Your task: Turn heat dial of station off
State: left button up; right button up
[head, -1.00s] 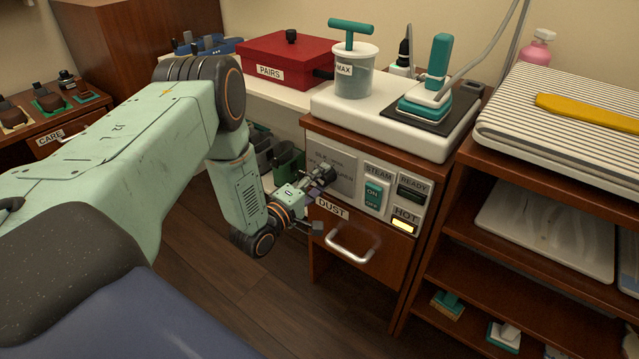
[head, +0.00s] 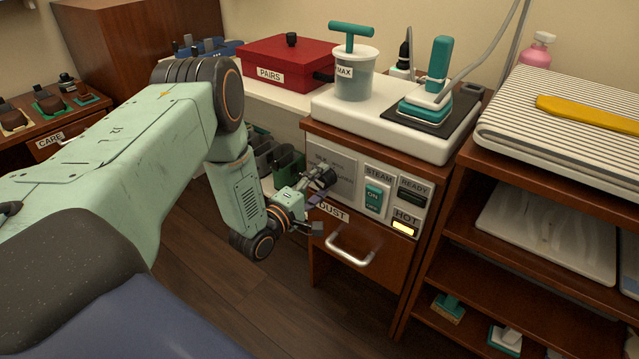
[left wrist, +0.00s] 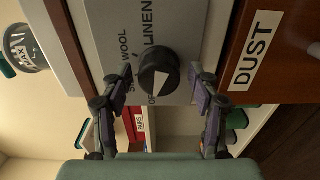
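The heat dial (left wrist: 158,72) is a round black knob with a white pointer mark on the station's grey panel (left wrist: 195,30). Lettering around it includes LINEN and WOOL, and another label is partly hidden by the dial and a finger. My left gripper (left wrist: 161,92) is open, with one finger on each side of the dial and a visible gap at both sides. I cannot tell whether the fingertips reach the panel. My right gripper is not in view.
Right of the dial plate are a teal STEAM switch (head: 374,196) and a lit HOT lamp (head: 403,228). Below is the DUST drawer with a metal handle (head: 350,249). A canister (head: 354,75) and an iron (head: 428,95) stand on top. Shelves (head: 545,215) are at right.

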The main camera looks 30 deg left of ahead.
pick_arm(q)
jog(key=shift+o, duration=0.3)
jog(key=s, duration=1.2)
jog(key=shift+a, duration=0.45)
